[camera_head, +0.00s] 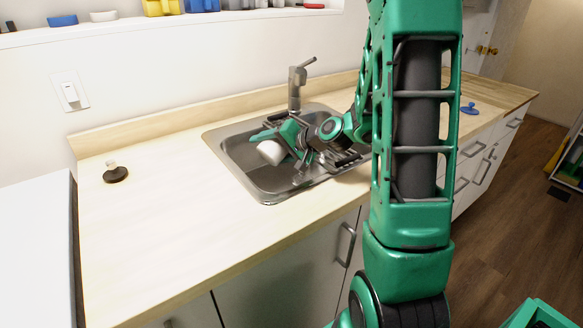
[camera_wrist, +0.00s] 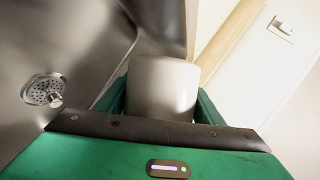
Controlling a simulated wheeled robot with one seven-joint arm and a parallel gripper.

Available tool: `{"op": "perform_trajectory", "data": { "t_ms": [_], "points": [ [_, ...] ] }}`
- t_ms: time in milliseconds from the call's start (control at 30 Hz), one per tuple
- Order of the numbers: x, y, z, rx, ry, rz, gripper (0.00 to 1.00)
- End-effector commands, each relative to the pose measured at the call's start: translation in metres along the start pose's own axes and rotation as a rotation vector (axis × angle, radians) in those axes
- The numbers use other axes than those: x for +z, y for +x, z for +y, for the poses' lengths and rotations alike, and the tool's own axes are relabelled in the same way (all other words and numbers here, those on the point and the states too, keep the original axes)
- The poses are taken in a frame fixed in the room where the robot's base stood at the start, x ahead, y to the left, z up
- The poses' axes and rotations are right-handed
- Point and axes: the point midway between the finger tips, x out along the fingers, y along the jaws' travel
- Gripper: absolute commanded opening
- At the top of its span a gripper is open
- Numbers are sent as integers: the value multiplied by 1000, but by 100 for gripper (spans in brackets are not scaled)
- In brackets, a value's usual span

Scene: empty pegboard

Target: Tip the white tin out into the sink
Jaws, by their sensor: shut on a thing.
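The white tin (camera_head: 271,152) is held over the sink (camera_head: 240,160) in the head view, on its left side and tilted. My gripper (camera_head: 284,143) is shut on it. In the wrist view the tin (camera_wrist: 162,88) sits between the two green fingers of my gripper (camera_wrist: 162,100). The sink's drain (camera_wrist: 43,90) shows at the left of the wrist view. The tin's opening and any contents are hidden.
A grey faucet (camera_head: 297,85) stands behind the sink. A dark stopper-like object (camera_head: 115,173) is on the counter (camera_head: 150,235) at left, and a blue object (camera_head: 469,108) lies at right. The counter left of the sink is mostly clear.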

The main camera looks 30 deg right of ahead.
Motion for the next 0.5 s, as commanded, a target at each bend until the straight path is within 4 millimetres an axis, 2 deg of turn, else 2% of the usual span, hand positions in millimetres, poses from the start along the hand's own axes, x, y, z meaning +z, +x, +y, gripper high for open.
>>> {"op": "perform_trajectory", "data": {
  "t_ms": [500],
  "points": [
    [-2,-2,-4,-25,60,-24,21]
  ]
}}
